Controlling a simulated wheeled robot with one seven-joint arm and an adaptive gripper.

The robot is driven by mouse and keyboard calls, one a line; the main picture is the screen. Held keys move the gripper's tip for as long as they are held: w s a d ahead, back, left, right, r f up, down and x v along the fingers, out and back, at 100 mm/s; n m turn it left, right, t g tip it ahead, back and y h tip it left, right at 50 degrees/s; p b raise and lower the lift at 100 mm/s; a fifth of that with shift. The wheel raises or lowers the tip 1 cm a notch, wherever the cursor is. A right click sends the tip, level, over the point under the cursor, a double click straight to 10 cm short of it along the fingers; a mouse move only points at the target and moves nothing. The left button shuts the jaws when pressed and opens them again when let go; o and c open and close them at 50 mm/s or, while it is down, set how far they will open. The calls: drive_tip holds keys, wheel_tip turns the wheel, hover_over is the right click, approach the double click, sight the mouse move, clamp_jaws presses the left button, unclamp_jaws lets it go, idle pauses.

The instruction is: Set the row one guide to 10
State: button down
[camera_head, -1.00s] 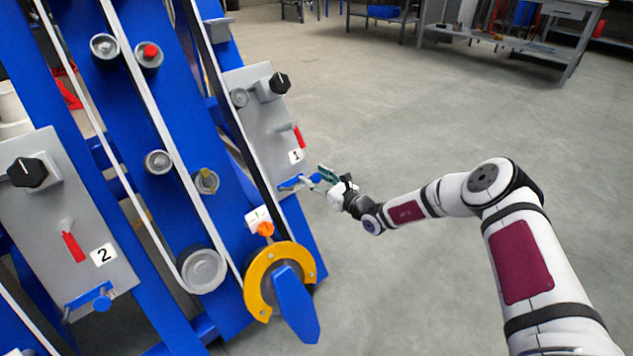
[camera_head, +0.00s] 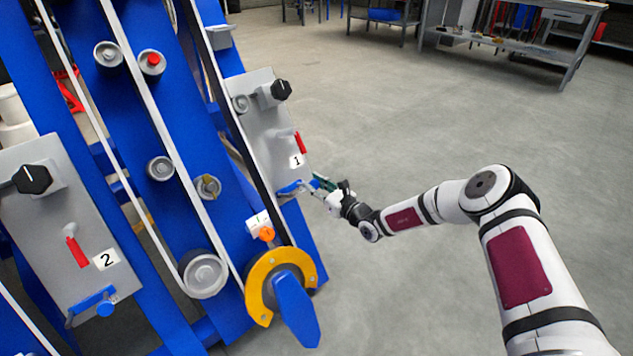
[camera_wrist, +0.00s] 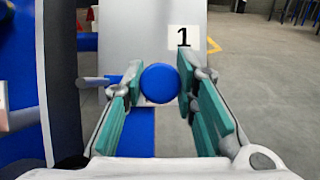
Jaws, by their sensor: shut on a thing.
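The row one panel (camera_head: 265,130) is a grey plate with a "1" label (camera_head: 297,161), on the blue chassis. A blue guide (camera_head: 292,188) sits at the panel's lower end. My gripper (camera_head: 318,185) is at the guide's right end. In the wrist view the guide's round blue knob (camera_wrist: 160,83) lies between the green finger pads of my gripper (camera_wrist: 159,92), below the "1" label (camera_wrist: 183,37). The fingers are shut on the knob. No scale or reading on the guide can be made out.
The row one panel also carries a black knob (camera_head: 281,89) and a red lever (camera_head: 300,142). A second panel with a "2" label (camera_head: 106,259) stands at left. A yellow ring with a blue lever (camera_head: 296,308) is below the guide. Open floor lies to the right.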

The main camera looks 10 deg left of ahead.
drive_tip(key=c, duration=1.3)
unclamp_jaws()
drive_tip(key=v, duration=1.2)
